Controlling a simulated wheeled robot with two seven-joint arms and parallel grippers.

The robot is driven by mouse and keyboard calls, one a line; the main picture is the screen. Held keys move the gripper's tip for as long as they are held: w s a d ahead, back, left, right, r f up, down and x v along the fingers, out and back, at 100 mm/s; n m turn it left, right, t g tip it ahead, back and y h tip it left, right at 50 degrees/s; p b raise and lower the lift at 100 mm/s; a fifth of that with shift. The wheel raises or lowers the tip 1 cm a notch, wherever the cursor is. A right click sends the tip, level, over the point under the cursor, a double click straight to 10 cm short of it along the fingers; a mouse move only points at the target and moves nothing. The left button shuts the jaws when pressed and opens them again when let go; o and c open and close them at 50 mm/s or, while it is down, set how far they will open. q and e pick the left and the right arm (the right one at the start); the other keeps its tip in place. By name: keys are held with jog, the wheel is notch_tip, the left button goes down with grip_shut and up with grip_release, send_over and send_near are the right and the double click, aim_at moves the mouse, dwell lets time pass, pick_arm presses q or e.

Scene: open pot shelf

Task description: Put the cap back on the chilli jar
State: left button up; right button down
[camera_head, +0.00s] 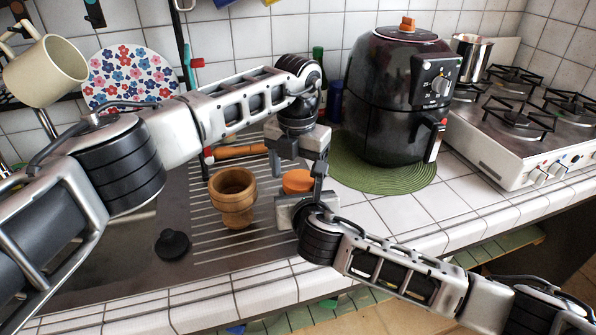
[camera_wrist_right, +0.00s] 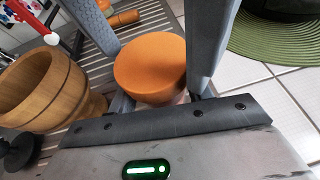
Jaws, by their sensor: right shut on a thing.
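The orange cap (camera_head: 297,181) is at the centre of the head view, above my right gripper. It shows from above in the right wrist view (camera_wrist_right: 150,68). A pale bit of what looks like the chilli jar (camera_wrist_right: 181,98) shows just under it; the rest is hidden, and I cannot tell whether the cap is seated. My right gripper (camera_head: 298,203) is low and shut on the jar under the cap. My left gripper (camera_head: 296,168) points down from above, its fingers apart on either side of the cap, with a slight gap visible.
A wooden pot (camera_head: 233,190) stands left of the grippers on the ribbed drainer. A black plug (camera_head: 172,244) lies near the sink. A black air fryer (camera_head: 385,110) on a green mat (camera_head: 360,178) stands behind right. The gas stove (camera_head: 520,140) is farther right.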

pick_arm(q)
jog(key=shift+s+d+f, duration=0.1)
jog(key=shift+s+d, duration=0.1)
jog(key=shift+d, duration=0.15)
notch_tip(320, 180, up, 5)
jog(key=shift+w+a+f, duration=0.1)
jog(key=shift+a+f, duration=0.05)
jog(key=shift+f, duration=0.05)
jog(key=shift+c, duration=0.4)
jog(key=n, duration=0.1)
jog(key=r+n, duration=0.1)
jog(key=n, duration=0.3)
jog(key=shift+r, duration=0.4)
jog(key=n, duration=0.2)
jog(key=r+n, duration=0.1)
jog(key=n, duration=0.1)
jog(key=shift+a+r, duration=0.1)
